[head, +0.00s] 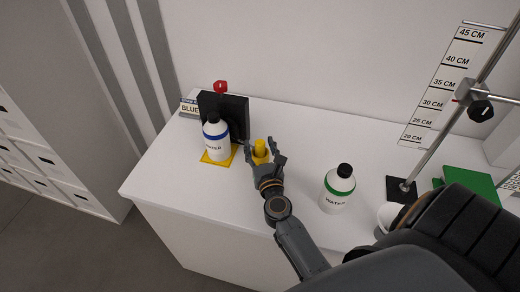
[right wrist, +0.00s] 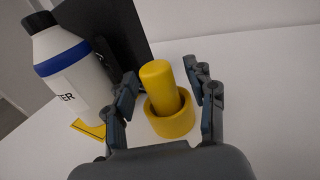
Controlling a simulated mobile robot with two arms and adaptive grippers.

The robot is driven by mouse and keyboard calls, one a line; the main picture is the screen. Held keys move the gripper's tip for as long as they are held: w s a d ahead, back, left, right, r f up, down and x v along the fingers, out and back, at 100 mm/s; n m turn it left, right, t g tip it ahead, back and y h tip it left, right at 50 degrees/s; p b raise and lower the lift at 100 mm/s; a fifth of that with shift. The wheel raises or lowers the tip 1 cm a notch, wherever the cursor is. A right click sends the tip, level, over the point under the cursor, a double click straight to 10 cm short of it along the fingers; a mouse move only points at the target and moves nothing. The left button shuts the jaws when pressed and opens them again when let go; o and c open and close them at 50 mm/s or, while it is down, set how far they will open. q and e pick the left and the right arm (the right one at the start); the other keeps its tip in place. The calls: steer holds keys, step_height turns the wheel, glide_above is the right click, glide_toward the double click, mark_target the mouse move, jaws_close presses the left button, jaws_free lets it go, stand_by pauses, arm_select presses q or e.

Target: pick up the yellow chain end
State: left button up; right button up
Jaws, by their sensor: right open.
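A yellow upright piece with a rounded top (right wrist: 157,80) stands in a wider round yellow base (right wrist: 172,122); I take the two together as the yellow chain end. In the head view the yellow piece (head: 260,148) is on the white table, right of the blue-banded bottle. My right gripper (head: 264,149) is open around it. In the right wrist view the fingers of this gripper (right wrist: 162,75) are on either side of the yellow piece, with gaps visible. My left gripper is not in view.
A blue-banded bottle (head: 216,142) stands on a yellow mat (head: 227,160), left of the gripper, before a black panel (head: 236,112). A green-banded bottle (head: 338,190) stands to the right. A metal stand with a black base (head: 397,194) is farther right. The table's front left is clear.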

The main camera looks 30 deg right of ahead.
jaws_close()
